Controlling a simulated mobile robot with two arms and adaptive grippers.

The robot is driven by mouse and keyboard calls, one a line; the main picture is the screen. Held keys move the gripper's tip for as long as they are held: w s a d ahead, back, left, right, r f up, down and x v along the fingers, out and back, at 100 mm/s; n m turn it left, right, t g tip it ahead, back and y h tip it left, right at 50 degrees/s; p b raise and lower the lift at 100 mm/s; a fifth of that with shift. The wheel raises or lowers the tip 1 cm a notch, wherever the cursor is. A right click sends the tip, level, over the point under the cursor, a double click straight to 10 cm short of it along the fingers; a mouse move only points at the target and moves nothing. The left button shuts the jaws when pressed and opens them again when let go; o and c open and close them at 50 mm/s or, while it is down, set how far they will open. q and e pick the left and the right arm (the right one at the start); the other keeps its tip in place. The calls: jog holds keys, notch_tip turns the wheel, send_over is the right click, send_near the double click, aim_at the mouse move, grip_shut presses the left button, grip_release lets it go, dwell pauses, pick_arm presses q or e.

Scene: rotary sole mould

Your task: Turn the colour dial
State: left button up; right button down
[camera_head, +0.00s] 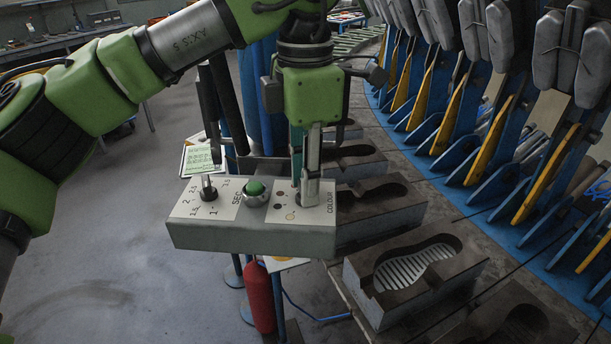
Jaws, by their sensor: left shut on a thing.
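A grey control box (250,237) stands in the middle of the head view with white labelled panels on top. The colour dial is at the right panel, marked "COLOUR", with small coloured dots beside it; my gripper hides most of the dial. My left gripper (305,192) points straight down and is shut on the dial. A black dial (208,190) with numbers sits on the left panel. My right gripper is not in view.
Sole moulds (420,265) stand in a row right of the box. Blue and yellow machine frames (480,150) curve along the right. A red cylinder (258,298) is below the box. Open floor (110,240) lies to the left.

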pick_arm(q)
jog(key=shift+r, duration=0.2)
jog(key=o, duration=1.1)
jog(key=shift+a+f, duration=0.1)
notch_tip(320, 180, up, 12)
jog(key=shift+r, duration=0.1)
